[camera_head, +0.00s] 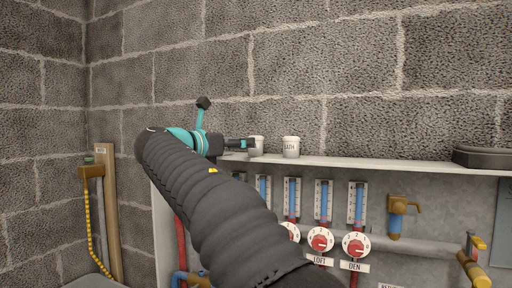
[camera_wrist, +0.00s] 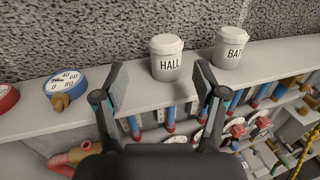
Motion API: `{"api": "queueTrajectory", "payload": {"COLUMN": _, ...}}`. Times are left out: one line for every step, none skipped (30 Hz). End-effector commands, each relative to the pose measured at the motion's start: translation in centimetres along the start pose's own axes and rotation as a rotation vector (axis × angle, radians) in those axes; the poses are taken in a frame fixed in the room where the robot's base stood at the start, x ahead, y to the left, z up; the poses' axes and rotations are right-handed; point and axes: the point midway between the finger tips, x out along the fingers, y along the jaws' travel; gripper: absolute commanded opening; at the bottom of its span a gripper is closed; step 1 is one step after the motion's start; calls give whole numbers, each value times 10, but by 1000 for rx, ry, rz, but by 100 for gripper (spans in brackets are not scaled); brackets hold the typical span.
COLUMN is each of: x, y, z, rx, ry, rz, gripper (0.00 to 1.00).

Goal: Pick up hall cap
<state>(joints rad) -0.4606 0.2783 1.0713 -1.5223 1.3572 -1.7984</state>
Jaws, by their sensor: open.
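The hall cap (camera_wrist: 166,58) is a small white cylinder with a wider rim and the word HALL on its side. It stands upright on the grey shelf (camera_wrist: 62,117). My gripper (camera_wrist: 161,82) is open and empty, with one finger to each side of the cap in the wrist view. Clear gaps show between the cap and both fingers there. In the head view, the hall cap (camera_head: 257,147) is partly covered by the tip of my gripper (camera_head: 243,143), which comes in from the left.
The similar bath cap (camera_wrist: 229,48) stands close to the right on the same shelf. A blue gauge (camera_wrist: 65,83) lies to the left. The rough block wall (camera_head: 300,70) rises right behind the shelf. Tubes and red dials (camera_head: 320,239) sit below the shelf edge.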

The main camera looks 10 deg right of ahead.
Motion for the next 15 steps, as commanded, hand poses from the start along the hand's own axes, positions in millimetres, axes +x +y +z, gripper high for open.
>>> {"api": "queueTrajectory", "payload": {"x": 6, "y": 0, "z": 0, "rx": 0, "ry": 0, "rz": 0, "gripper": 71}}
{"api": "queueTrajectory", "payload": {"x": 8, "y": 0, "z": 0, "rx": 0, "ry": 0, "rz": 0, "gripper": 71}}
{"api": "queueTrajectory", "payload": {"x": 10, "y": 0, "z": 0, "rx": 0, "ry": 0, "rz": 0, "gripper": 71}}
{"api": "queueTrajectory", "payload": {"x": 11, "y": 0, "z": 0, "rx": 0, "ry": 0, "rz": 0, "gripper": 71}}
{"api": "queueTrajectory", "payload": {"x": 12, "y": 0, "z": 0, "rx": 0, "ry": 0, "rz": 0, "gripper": 71}}
{"api": "queueTrajectory", "payload": {"x": 14, "y": 0, "z": 0, "rx": 0, "ry": 0, "rz": 0, "gripper": 71}}
{"api": "queueTrajectory", "payload": {"x": 15, "y": -1, "z": 0, "rx": 0, "ry": 0, "rz": 0, "gripper": 71}}
{"api": "queueTrajectory", "payload": {"x": 16, "y": -1, "z": 0, "rx": 0, "ry": 0, "rz": 0, "gripper": 71}}
{"api": "queueTrajectory", "payload": {"x": 18, "y": -2, "z": 0, "rx": 1, "ry": 0, "rz": 0, "gripper": 71}}
{"api": "queueTrajectory", "payload": {"x": 21, "y": -2, "z": 0, "rx": 1, "ry": 0, "rz": 0, "gripper": 71}}
{"api": "queueTrajectory", "payload": {"x": 24, "y": -3, "z": 0, "rx": 1, "ry": 0, "rz": 0, "gripper": 71}}
{"api": "queueTrajectory", "payload": {"x": 29, "y": -5, "z": 0, "rx": 2, "ry": 0, "rz": -1, "gripper": 71}}
{"api": "queueTrajectory", "payload": {"x": 33, "y": -6, "z": 0, "rx": 2, "ry": 0, "rz": -2, "gripper": 71}}
{"api": "queueTrajectory", "payload": {"x": 38, "y": -7, "z": 0, "rx": 3, "ry": 0, "rz": -2, "gripper": 71}}
{"api": "queueTrajectory", "payload": {"x": 43, "y": -8, "z": 0, "rx": 3, "ry": 0, "rz": -1, "gripper": 71}}
